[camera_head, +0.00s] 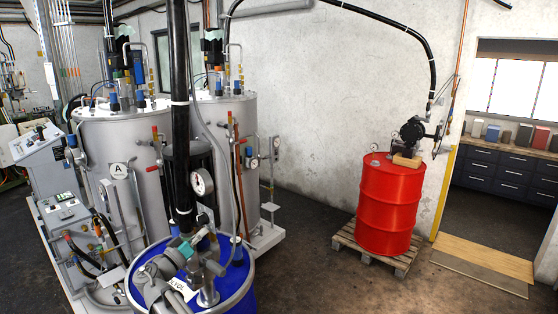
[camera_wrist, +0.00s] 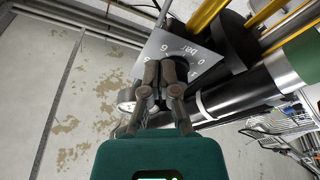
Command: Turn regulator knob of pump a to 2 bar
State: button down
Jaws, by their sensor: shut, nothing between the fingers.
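A grey dial plate (camera_wrist: 205,58) fills the upper middle of the wrist view. In the head view, my gripper (camera_head: 200,237) shows as a small teal and grey shape above the blue drum (camera_head: 243,290). A round pressure gauge (camera_head: 201,182) is above it.
A thick black hose (camera_head: 180,120) rises from the blue drum. Grey tank A (camera_head: 115,150) and a second tank (camera_head: 235,130) stand behind. A red drum (camera_head: 388,205) on a pallet (camera_head: 345,236) is at right. Open floor lies between the drums. Pipes and rods crowd the plate in the wrist view.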

jog(key=shift+s, duration=0.1)
jog(key=s+a, duration=0.4)
jog(key=shift+s, duration=0.2)
dwell(0.4)
jog(key=shift+f, duration=0.1)
jog(key=shift+w+a+f+b, duration=0.2)
jog(key=shift+a+f+b, duration=0.1)
jog(key=shift+a, duration=0.25)
jog(key=shift+w+a+f+b, duration=0.15)
jog(key=shift+a+f+b, duration=0.1)
jog(key=shift+a, duration=0.3)
jog(key=shift+d+r, duration=0.1)
jog(key=shift+w+d, duration=1.1)
jog(key=shift+w, duration=0.25)
jog(key=shift+w+d, duration=1.1)
jog(key=shift+w, duration=0.2)
jog(key=shift+r+p, duration=0.3)
jog(key=shift+p, duration=0.05)
jog(key=shift+s+d+r+p, duration=0.4)
jog(key=shift+d, duration=0.1)
